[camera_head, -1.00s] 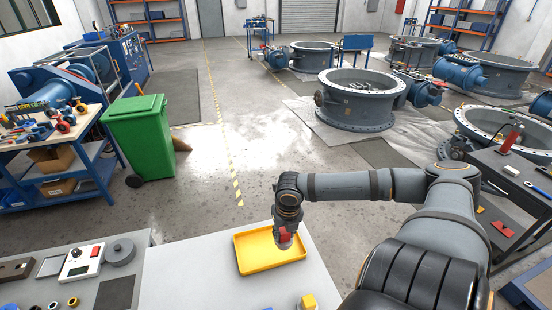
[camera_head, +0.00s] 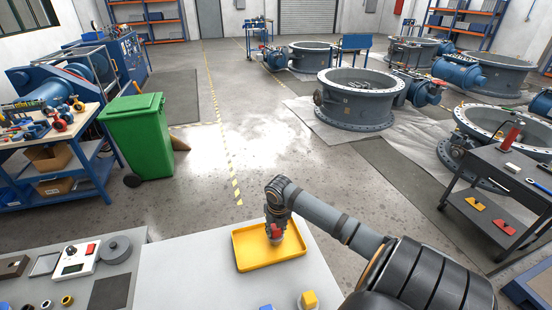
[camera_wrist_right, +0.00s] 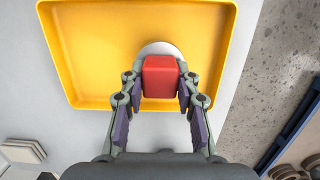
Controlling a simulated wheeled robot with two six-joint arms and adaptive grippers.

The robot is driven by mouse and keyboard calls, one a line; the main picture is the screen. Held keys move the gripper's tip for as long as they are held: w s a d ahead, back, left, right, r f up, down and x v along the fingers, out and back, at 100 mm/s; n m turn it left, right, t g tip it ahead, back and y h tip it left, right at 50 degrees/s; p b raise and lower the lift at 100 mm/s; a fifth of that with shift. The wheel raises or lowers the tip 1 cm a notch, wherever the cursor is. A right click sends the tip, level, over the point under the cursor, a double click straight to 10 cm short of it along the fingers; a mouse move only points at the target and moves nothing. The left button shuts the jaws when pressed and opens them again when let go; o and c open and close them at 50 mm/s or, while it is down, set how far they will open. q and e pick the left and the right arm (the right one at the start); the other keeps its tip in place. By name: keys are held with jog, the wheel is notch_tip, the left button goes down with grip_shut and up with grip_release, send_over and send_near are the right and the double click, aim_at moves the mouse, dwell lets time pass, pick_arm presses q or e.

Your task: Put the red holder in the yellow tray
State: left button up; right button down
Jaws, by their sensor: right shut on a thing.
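The yellow tray (camera_head: 243,262) lies on the light table top. It also fills the upper part of the right wrist view (camera_wrist_right: 75,98). The red holder (camera_wrist_right: 160,77) is a red block with a pale round base showing behind it. In the head view the red holder (camera_head: 276,231) is partly hidden by my fingers. My right gripper (camera_head: 275,238) points down over the right part of the tray. In the wrist view the right gripper (camera_wrist_right: 160,85) is shut on the red block's sides. I cannot tell whether the base touches the tray floor. My left gripper is not in view.
A yellow block on a pale round base (camera_head: 308,300) and a blue piece (camera_head: 266,307) are at the table's front edge. A grey bench with a white switch box (camera_head: 76,262) is at left. A green bin (camera_head: 140,135) and a dark cart (camera_head: 495,190) stand on the floor.

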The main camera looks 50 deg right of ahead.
aim_at(278, 240)
jog(key=shift+w+f, duration=0.1)
jog(key=shift+f, duration=0.05)
jog(key=shift+f, duration=0.15)
jog(key=c, duration=1)
grip_release()
jog(key=shift+r, duration=0.25)
jog(key=r, duration=0.4)
jog(key=s+r, duration=0.1)
jog(key=r, duration=0.2)
jog(key=a+r+b, duration=0.1)
jog(key=r, duration=0.3)
jog(key=shift+s+r, duration=0.35)
jog(key=shift+s, duration=0.05)
